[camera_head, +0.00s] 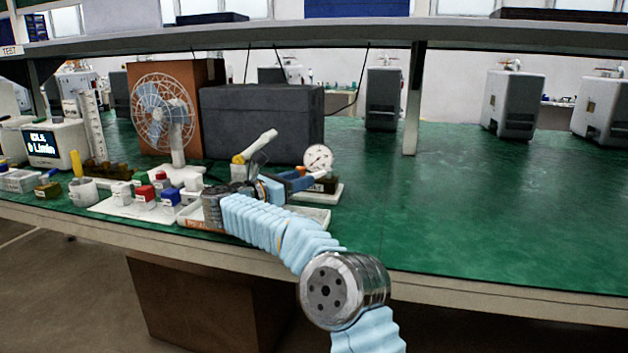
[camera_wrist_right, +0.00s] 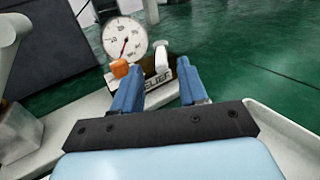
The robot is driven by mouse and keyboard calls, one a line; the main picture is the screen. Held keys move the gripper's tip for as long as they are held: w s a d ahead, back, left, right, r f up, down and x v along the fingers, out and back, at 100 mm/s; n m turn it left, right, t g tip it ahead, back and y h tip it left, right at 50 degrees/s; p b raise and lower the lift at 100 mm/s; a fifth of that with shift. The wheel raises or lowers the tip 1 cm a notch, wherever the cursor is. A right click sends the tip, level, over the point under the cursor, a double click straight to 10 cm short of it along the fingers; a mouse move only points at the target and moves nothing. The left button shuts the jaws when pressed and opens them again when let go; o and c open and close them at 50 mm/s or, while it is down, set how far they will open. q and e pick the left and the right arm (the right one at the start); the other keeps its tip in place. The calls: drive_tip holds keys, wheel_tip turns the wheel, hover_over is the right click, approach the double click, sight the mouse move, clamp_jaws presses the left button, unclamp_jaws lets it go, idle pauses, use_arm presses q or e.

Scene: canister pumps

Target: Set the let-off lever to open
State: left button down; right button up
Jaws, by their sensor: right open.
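A round white pressure gauge (camera_head: 318,158) stands on a small white base plate at the bench's front; it also shows in the right wrist view (camera_wrist_right: 124,39). Below it is a label reading "RELIEF" in part (camera_wrist_right: 158,84). An orange knob (camera_wrist_right: 120,68) sits at the tip of my left-hand finger, and a pale upright piece (camera_wrist_right: 161,57) stands between the fingertips. I cannot tell which of these is the let-off lever, nor its setting. My right gripper (camera_wrist_right: 157,66) is open around the label area; contact is unclear. In the head view the gripper (camera_head: 306,180) partly hides the fitting. My left gripper is out of view.
A pale handle with a yellow part (camera_head: 255,147) rises left of my gripper. A dark case (camera_head: 262,124) stands behind. A fan (camera_head: 166,115) and small red- and blue-capped containers (camera_head: 145,196) are at the left. The green bench (camera_head: 450,215) is clear to the right.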

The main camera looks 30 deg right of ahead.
drive_tip(key=v, duration=0.6)
drive_tip(key=shift+b, duration=0.3)
